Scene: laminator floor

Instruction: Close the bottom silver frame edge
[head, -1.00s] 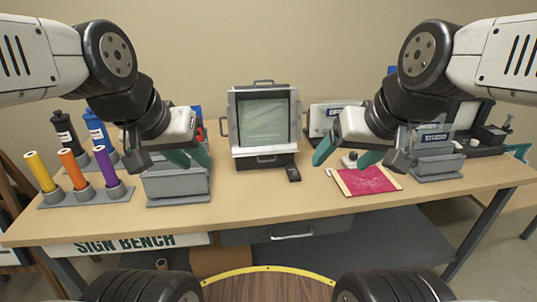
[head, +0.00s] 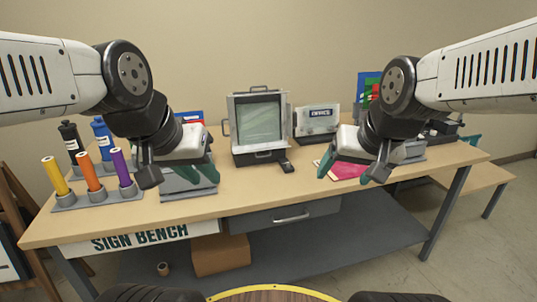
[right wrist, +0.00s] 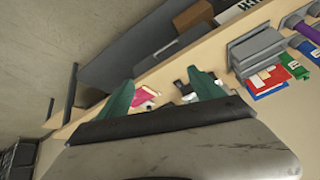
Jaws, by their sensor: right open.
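A silver-framed panel (head: 258,119) with a pale greenish window stands upright at the back middle of the bench. Handles show at its top, left side and bottom. Its bottom edge (head: 262,155) is a dark and silver strip just above the bench top; I cannot tell whether it is fully shut. My left gripper (head: 196,174) is to the left and in front of the panel, its teal fingers apart and empty. My right gripper (head: 350,167) is to the right and in front, open and empty, above a pink sheet. Its open fingers also show in the right wrist view (right wrist: 163,92).
The pink sheet (head: 349,171) lies right of the panel. A small black device (head: 287,166) lies beside the panel's base. Colored tubes in holders (head: 95,195) are at the left. The front middle of the bench is clear.

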